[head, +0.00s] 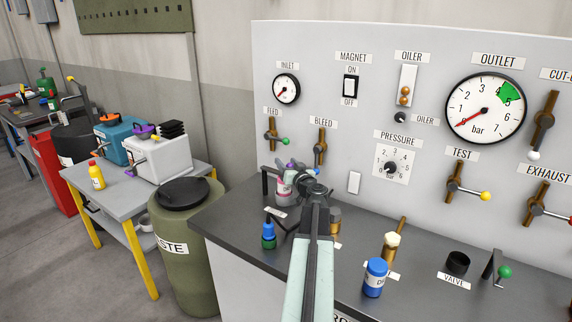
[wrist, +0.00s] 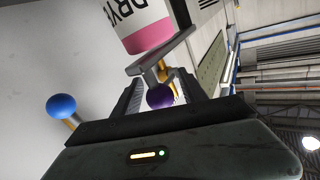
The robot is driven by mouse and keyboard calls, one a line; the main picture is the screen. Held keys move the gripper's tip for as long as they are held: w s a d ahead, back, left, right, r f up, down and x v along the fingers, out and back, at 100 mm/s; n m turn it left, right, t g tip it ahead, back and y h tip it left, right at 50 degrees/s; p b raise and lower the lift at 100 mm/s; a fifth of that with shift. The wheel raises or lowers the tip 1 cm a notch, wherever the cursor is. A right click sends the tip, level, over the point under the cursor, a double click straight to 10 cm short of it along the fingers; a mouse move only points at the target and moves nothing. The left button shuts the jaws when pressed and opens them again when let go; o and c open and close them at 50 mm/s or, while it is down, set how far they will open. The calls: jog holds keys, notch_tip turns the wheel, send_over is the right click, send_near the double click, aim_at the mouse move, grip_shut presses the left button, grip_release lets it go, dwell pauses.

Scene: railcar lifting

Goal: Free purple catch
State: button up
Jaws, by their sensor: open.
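The purple catch's round knob (wrist: 160,95) sits between the two fingers of my gripper (wrist: 161,80) in the wrist view. The fingers are open, with the knob apart from at least the left finger; contact on the right is unclear. A grey bracket (wrist: 158,58) lies just beyond the knob, by a white and pink dryer jar (wrist: 145,22). In the head view the purple knob (head: 291,166) shows small near the jar (head: 284,187), and my wrist hides part of both.
A blue ball handle (wrist: 61,106) stands left of my gripper. The panel has a feed valve (head: 272,134) and a bleed valve (head: 320,147) close behind. On the bench are a blue-capped bottle (head: 268,236), a blue jar (head: 375,278) and a brass fitting (head: 390,247).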

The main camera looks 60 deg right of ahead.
grip_shut()
dwell(1.3)
